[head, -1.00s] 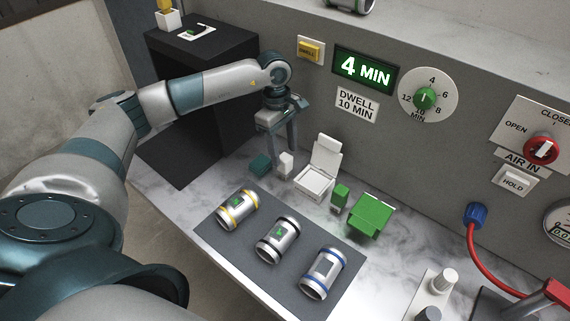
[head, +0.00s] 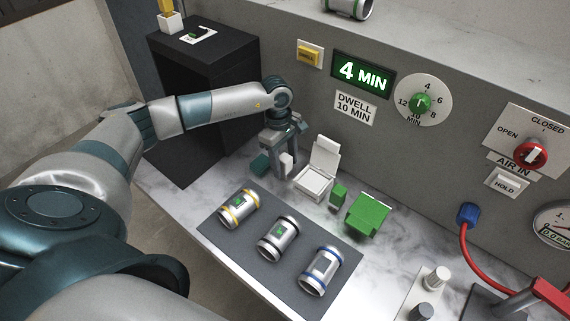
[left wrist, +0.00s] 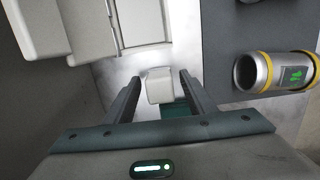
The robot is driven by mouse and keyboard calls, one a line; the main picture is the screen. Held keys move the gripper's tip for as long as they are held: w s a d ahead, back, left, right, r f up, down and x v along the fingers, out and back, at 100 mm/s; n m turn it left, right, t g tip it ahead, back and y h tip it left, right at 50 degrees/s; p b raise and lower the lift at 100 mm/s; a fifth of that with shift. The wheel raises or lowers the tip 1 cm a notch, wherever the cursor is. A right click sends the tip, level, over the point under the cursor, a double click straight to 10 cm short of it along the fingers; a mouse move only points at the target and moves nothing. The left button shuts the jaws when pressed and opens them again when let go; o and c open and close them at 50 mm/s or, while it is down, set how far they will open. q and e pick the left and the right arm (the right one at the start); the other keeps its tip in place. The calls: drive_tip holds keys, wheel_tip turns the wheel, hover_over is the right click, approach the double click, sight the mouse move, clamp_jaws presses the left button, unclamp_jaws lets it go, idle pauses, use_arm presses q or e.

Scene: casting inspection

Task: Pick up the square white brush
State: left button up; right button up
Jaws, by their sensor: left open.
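The square white brush (head: 286,162) stands on the marble bench to the left of the open white box. It also shows in the left wrist view (left wrist: 159,88) as a pale block. My left gripper (head: 280,166) points down over it, open. In the left wrist view the two fingers (left wrist: 160,80) lie on either side of the brush, with gaps visible. A teal block (head: 260,164) is close by and shows partly behind the brush in the wrist view (left wrist: 176,120). My right gripper is not in view.
A dark mat (head: 260,255) with three metal cylinders lies in front. The grey panel (head: 300,95) rises behind; a black cabinet (head: 200,75) stands left.

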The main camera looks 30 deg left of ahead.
sight(286, 157)
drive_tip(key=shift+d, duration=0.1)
use_arm(q)
drive_tip(key=c, duration=1.2)
drive_tip(key=shift+o, duration=0.2)
drive_tip(key=shift+r, duration=0.15)
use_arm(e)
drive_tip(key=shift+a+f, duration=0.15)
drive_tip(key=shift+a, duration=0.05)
